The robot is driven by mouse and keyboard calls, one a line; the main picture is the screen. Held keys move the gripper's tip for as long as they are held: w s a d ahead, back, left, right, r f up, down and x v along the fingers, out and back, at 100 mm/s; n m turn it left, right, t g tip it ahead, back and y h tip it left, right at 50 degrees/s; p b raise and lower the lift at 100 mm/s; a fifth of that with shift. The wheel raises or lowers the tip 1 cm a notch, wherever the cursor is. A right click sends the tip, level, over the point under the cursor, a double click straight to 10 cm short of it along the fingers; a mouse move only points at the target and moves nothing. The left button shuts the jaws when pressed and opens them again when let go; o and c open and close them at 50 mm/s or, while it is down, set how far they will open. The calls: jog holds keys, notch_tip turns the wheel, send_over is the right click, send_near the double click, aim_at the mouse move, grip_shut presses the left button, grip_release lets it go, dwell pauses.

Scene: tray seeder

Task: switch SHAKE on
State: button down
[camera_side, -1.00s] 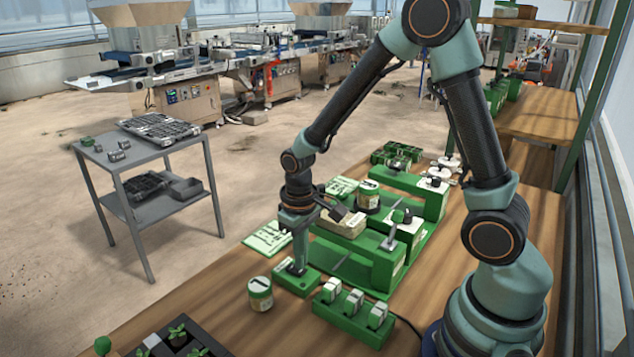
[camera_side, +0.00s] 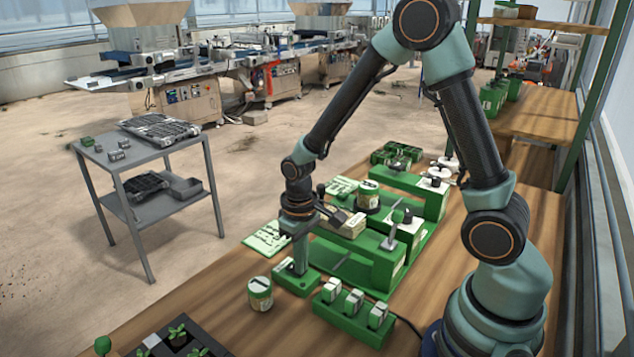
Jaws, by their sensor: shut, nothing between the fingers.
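A small green box (camera_side: 309,288) lies on the bench at the front, under my gripper. My gripper (camera_side: 299,268) points straight down with its fingers shut and empty, its tips at the top of this box. The tips cover the middle of the box, so I cannot see what is there or tell firm contact from a small gap. A green block with several white-faced rockers (camera_side: 353,304) sits just to the right, apart from my gripper. No SHAKE label is readable, so I cannot tell which control bears it.
The larger green seeder (camera_side: 362,262) with upright levers stands behind. A seedling tray (camera_side: 210,343) is at the front left. Bare bench (camera_side: 205,308) lies left of the jar.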

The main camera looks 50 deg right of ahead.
jog(key=shift+f, duration=0.15)
jog(key=shift+r, duration=3.55)
jog(key=s+r+t, duration=0.2)
jog(key=s+r, duration=0.1)
jog(key=r, duration=0.4)
jog(key=s+r+t, duration=0.3)
jog(key=s+r, duration=0.1)
jog(key=r, duration=0.3)
jog(key=shift+d+t, duration=0.25)
jog(key=shift+t, duration=0.05)
